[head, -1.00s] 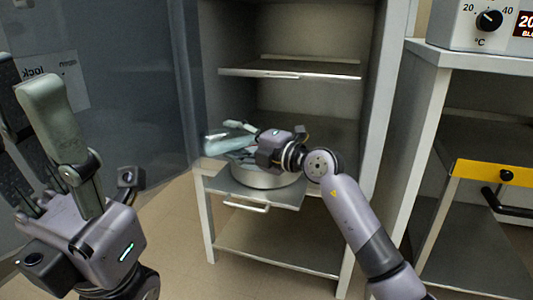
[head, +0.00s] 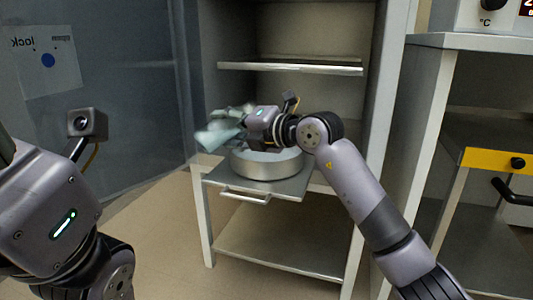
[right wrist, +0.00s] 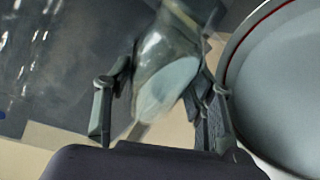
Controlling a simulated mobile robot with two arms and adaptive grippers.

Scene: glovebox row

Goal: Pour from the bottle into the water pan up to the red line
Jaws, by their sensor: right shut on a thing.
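The water pan (head: 266,167), a round metal pan, stands on a pulled-out shelf of the cabinet. In the right wrist view the pan (right wrist: 285,90) is at the right, with a red line running around its inner wall. My right gripper (head: 228,134) is shut on the clear, pale bottle (right wrist: 165,70), above the pan's left side in the head view. The bottle looks tilted; its mouth and any stream cannot be made out. My left gripper is at the left edge; its body (head: 50,215) shows, but its fingers are mostly out of frame.
The pulled-out shelf (head: 290,188) has a front handle (head: 245,196). A fixed shelf (head: 290,68) is above the pan and a lower shelf (head: 280,250) below. A dark glass panel (head: 110,110) stands at left. A bench with a yellow-fronted unit (head: 495,160) is at right.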

